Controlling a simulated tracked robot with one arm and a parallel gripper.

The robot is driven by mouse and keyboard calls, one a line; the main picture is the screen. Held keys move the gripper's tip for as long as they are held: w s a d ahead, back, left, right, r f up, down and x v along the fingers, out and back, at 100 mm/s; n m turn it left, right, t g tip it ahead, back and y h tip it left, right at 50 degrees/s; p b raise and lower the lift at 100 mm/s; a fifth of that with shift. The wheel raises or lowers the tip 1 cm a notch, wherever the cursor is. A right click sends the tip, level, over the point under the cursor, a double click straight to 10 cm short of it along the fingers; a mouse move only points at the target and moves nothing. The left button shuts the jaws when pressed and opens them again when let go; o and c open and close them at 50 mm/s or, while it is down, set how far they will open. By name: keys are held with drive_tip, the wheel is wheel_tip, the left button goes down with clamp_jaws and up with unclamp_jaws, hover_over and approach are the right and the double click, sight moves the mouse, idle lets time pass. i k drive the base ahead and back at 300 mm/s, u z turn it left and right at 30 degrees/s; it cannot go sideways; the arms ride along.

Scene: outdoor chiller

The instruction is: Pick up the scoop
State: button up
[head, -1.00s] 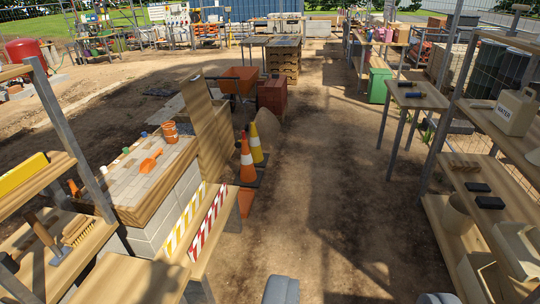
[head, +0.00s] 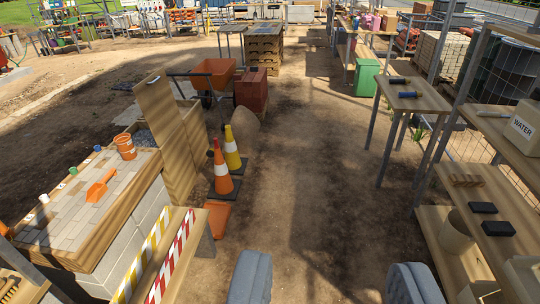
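An orange scoop (head: 100,187) lies on the paved top of a block-walled bench (head: 66,232) at the left. Nothing covers it. An orange bucket (head: 125,146) stands behind it on the same top. My gripper (head: 331,284) shows as two grey fingers at the bottom edge, wide apart with bare ground between them. It is open and empty, well to the right of the scoop and not touching anything.
Small coloured-topped items line the bench's left side. A striped-board shelf (head: 165,255), an orange-white cone (head: 221,170) and a yellow cone (head: 232,150) stand right of the bench. The dirt path between is clear.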

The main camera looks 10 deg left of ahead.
sight(102, 184)
drive_tip(key=z, duration=0.1)
drive_tip(key=i, duration=3.2)
drive_tip(key=u, duration=1.75)
drive_tip(key=i, duration=0.55)
drive_tip(key=z, duration=0.15)
